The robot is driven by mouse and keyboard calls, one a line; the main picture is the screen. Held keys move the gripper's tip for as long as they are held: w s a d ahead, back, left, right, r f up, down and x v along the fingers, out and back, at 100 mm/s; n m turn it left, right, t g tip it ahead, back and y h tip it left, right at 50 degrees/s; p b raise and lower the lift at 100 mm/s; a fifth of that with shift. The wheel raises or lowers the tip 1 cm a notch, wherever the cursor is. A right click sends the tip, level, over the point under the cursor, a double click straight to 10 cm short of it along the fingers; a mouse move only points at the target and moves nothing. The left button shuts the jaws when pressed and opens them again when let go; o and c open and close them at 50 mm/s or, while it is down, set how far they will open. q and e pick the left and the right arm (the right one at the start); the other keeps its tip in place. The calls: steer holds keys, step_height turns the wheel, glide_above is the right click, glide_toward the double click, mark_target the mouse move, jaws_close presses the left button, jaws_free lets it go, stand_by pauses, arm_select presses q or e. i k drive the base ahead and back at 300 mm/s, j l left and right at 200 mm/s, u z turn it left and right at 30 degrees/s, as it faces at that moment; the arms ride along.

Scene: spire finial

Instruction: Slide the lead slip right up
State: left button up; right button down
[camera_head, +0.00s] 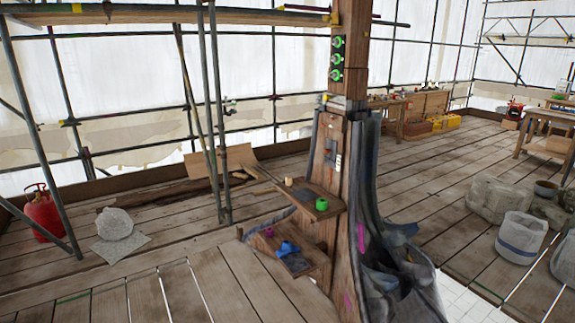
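A wooden spire post (355,65) rises in the middle of the view, with dark grey lead-like sheeting (365,185) wrapped down its right side. A small dark grey plate (331,150) sits on the post's left face, with a pale piece beside it. I cannot tell which grey piece is the lead slip. Several green round parts (337,58) are on the post's upper face. An upper shelf (300,193) bears a green piece (322,204) and a cream piece (288,181). A lower shelf (268,247) bears a blue piece (287,248) and a purple piece (269,233). Neither gripper shows.
Scaffold poles (208,110) stand left of the post. A red gas bottle (42,212), a pale stone (115,222), stone blocks (497,200) and a white bucket (521,238) stand on the plank floor. Workbenches (546,130) are at the right and back. Planks left of the post are mostly clear.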

mark_target(329, 152)
steer(key=i+j+z, duration=0.15)
steer(key=i+z, duration=0.15)
steer(key=i+j+z, duration=0.25)
steer(key=i+z, duration=0.1)
steer(key=i, duration=0.4)
